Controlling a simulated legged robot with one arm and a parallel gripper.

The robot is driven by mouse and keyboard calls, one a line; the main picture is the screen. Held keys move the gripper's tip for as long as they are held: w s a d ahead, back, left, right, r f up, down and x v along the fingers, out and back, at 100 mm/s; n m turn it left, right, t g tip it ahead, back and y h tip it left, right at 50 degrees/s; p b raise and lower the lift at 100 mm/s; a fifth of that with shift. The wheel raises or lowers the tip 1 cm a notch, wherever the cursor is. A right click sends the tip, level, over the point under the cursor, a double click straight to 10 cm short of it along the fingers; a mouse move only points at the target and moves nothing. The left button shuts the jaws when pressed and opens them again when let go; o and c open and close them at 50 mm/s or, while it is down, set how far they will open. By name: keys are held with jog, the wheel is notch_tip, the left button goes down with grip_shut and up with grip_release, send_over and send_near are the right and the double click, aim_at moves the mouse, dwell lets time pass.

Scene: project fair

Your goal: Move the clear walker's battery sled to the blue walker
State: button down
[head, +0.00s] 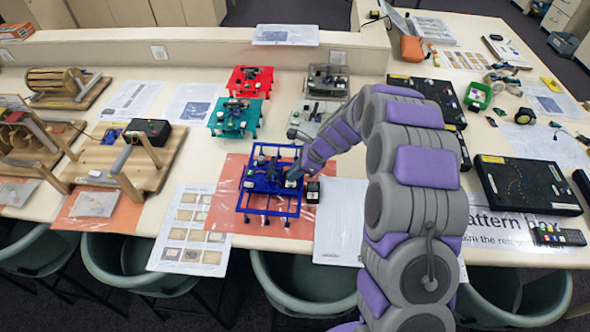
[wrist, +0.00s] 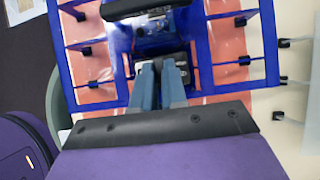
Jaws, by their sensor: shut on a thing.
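The blue walker (head: 247,208) stands on the orange mat at the table's middle front. It also fills much of the wrist view (wrist: 268,45). My gripper (head: 291,178) reaches in over its right side. In the wrist view my fingers (wrist: 161,68) are nearly together on a small dark block, the battery sled (wrist: 182,62), at the middle of the blue frame. My fingers hide much of the sled, and I cannot tell whether it is seated. Two clear walkers stand behind: a smoky one (head: 327,78) and a paler one (head: 313,117).
A small black block (head: 313,192) lies on the mat right of the blue walker. A red walker (head: 250,80) and a teal walker (head: 236,117) stand behind. A photo sheet (head: 190,228) is at the left, and black boards (head: 525,187) are at the right.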

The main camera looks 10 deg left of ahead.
dwell(0.3)
jog(key=c, duration=1.1)
grip_release()
jog(key=shift+r, duration=0.2)
jog(key=shift+r+p, duration=3.25)
jog(key=shift+r, duration=0.35)
